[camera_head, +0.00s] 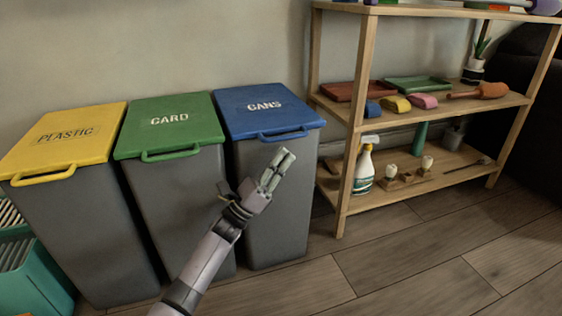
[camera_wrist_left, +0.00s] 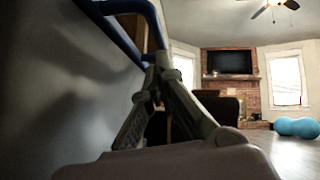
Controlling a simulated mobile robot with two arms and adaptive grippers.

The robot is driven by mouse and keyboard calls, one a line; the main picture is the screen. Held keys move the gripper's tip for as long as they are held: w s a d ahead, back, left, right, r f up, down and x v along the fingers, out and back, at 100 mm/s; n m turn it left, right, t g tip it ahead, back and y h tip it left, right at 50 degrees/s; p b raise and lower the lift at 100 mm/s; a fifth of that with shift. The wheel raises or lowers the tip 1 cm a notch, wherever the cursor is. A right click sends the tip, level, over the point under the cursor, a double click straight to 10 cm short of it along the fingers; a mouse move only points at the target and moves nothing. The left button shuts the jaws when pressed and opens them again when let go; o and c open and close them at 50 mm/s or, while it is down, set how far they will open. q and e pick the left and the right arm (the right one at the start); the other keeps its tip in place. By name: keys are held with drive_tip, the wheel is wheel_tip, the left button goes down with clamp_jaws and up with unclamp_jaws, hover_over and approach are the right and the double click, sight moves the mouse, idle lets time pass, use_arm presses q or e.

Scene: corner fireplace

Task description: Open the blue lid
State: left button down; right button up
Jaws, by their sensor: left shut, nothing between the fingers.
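The blue lid (camera_head: 262,107), marked CANS, lies closed on the rightmost grey bin (camera_head: 285,205). Its blue handle (camera_head: 283,136) juts from the front edge. My left gripper (camera_head: 288,157) is shut and empty, pointing up in front of the bin, a little below the handle. In the left wrist view, the shut fingers (camera_wrist_left: 160,65) show with the blue handle (camera_wrist_left: 115,8) above and to the left of them. I cannot tell whether the fingertips touch the handle. My right gripper is not in view.
A green CARD lid (camera_head: 170,118) and a yellow PLASTIC lid (camera_head: 62,138) top the bins to the left. A wooden shelf (camera_head: 349,130) with a spray bottle (camera_head: 364,168) and small items stands at right. The floor (camera_head: 420,260) in front is clear.

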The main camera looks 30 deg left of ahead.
use_arm(q)
drive_tip(key=shift+r, duration=0.5)
drive_tip(key=shift+r, duration=0.1)
